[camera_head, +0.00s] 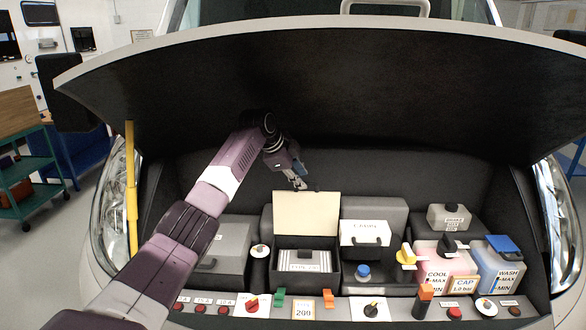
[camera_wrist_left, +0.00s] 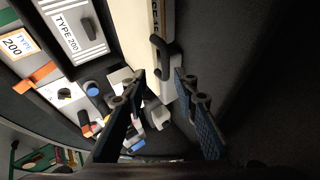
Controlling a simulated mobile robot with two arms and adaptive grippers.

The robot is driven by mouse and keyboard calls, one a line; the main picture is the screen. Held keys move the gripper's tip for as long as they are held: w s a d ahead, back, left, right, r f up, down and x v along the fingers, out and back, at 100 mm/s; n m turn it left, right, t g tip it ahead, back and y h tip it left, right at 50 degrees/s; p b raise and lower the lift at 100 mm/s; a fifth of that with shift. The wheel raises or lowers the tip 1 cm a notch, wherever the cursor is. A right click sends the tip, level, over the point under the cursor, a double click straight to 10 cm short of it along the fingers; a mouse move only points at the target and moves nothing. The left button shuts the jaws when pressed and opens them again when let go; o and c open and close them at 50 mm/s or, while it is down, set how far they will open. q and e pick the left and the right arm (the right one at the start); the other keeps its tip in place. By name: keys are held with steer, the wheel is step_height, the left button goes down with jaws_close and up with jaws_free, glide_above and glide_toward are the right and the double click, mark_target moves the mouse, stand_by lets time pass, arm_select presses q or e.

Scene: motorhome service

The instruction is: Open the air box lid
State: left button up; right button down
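The air box (camera_head: 334,273) is a dark box in the middle of the engine bay. Its cream-coloured lid (camera_head: 307,213) stands raised and roughly upright at the box's rear edge. A grey filter marked TYPE 200 (camera_head: 304,259) shows inside the box. My left gripper (camera_head: 299,180) is just above and behind the lid's top edge. In the left wrist view, the lid (camera_wrist_left: 140,35) is seen nearly edge-on, with a black handle (camera_wrist_left: 163,58) on its outer face. My left gripper's blue fingers (camera_wrist_left: 160,76) are spread, with the lid's handle side between them in the picture; contact cannot be told. My right gripper is not in view.
The raised dark hood (camera_head: 350,90) overhangs my left arm, with a yellow prop (camera_head: 131,190) at the left. A cabin box (camera_head: 364,234) stands right of the air box, and a grey box (camera_head: 222,246) left. Coolant (camera_head: 440,265) and washer (camera_head: 500,265) tanks are further right.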

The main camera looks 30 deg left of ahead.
arm_select(q)
steer(key=v, duration=0.5)
steer(key=shift+s+r, duration=0.15)
steer(key=shift+s, duration=0.05)
stand_by(0.4)
